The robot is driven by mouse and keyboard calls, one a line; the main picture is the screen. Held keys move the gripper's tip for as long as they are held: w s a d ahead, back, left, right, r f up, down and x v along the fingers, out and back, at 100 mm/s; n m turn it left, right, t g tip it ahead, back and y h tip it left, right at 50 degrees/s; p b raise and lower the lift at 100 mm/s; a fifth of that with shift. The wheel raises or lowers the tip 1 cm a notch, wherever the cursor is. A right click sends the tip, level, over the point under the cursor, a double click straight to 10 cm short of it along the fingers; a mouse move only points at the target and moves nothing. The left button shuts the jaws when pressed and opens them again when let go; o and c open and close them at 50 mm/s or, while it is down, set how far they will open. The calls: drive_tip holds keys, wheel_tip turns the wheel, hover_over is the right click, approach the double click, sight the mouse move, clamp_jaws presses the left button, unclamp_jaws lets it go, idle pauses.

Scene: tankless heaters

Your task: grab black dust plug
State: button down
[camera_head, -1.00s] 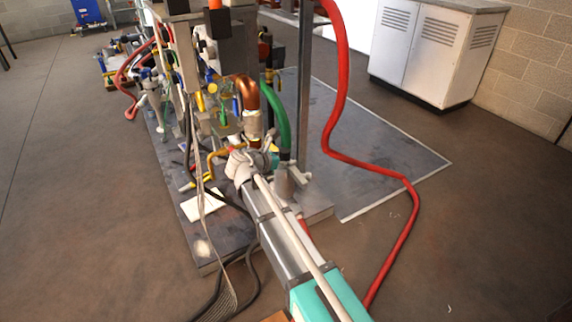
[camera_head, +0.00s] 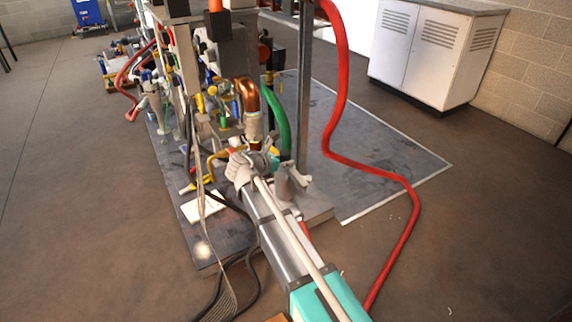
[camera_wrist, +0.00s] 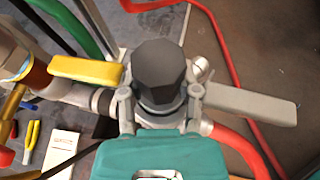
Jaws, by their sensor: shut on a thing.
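The black dust plug (camera_wrist: 158,68) is a dark, faceted cap in the middle of the wrist view. My gripper (camera_wrist: 160,95) has one grey finger on each side of it and is shut on it. In the head view, my gripper is mostly hidden by my arm, and I cannot make out the plug there.
A yellow lever handle (camera_wrist: 87,71) lies left of the plug and a grey lever handle (camera_wrist: 250,103) right of it. A copper pipe (camera_head: 248,95), a green hose (camera_head: 282,118) and a long red hose (camera_head: 342,80) are close by. Pliers (camera_wrist: 29,142) lie on the base plate.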

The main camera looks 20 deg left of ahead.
sight(286, 151)
wheel_tip(286, 151, up, 3)
drive_tip(key=p, duration=0.3)
drive_tip(key=shift+r, duration=0.15)
drive_tip(key=s+r+p, duration=0.9)
drive_tip(key=s+p, duration=0.1)
drive_tip(key=s, duration=0.4)
drive_tip(key=shift+a+r, duration=0.35)
drive_tip(key=shift+r, duration=0.1)
